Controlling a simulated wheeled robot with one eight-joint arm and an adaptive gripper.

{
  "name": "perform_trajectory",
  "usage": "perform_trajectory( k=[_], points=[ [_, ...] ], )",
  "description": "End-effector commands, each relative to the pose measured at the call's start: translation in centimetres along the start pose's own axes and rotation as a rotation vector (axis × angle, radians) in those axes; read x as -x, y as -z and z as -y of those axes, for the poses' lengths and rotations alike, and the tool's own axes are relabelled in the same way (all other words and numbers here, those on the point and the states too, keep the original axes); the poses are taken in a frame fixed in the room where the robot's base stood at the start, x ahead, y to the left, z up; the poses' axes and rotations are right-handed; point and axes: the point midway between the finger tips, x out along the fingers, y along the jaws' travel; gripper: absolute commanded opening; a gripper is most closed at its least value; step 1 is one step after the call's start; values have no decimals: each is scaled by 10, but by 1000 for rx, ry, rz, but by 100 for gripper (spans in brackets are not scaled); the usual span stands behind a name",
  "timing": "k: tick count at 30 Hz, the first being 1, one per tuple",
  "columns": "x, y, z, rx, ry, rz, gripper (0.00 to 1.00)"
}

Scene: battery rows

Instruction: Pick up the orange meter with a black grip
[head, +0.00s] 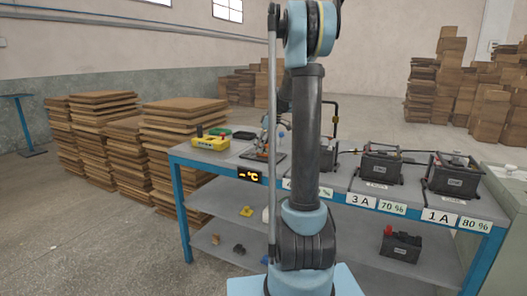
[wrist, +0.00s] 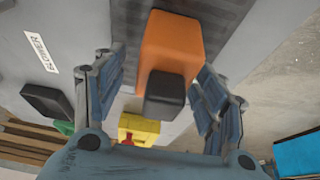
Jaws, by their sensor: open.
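The orange meter (wrist: 172,42) is a blocky orange body with a black grip (wrist: 165,97) at its near end in the wrist view. It lies over a dark grey surface. My gripper (wrist: 160,80) is open, with one blue-grey finger to the left of the meter and one to the right. The black grip shows between the fingers, with gaps on both sides and no contact seen. In the head view my arm hides most of the gripper area, and I cannot make out the meter clearly.
A yellow device (head: 210,143), a green item (head: 218,131) and a black block (head: 243,135) are on the bench's left end. Batteries (head: 381,165) (head: 455,177) stand to the right. A temperature display (head: 249,175) is on the front edge. Pallet stacks (head: 185,135) stand left.

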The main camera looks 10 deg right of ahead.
Motion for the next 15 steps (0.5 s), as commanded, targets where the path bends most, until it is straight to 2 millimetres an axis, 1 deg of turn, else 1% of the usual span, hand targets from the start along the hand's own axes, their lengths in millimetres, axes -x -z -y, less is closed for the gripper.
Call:
perform_trajectory(
  k=[1,4,12,13,14,15],
  points=[
    [-6,1,0,1,0,0,65],
    [-14,0,0,0,0,0,65],
    [-16,0,0,0,0,0,65],
    [-16,0,0,0,0,0,60],
    [-16,0,0,0,0,0,54],
    [-16,0,0,0,0,0,45]
  ],
)
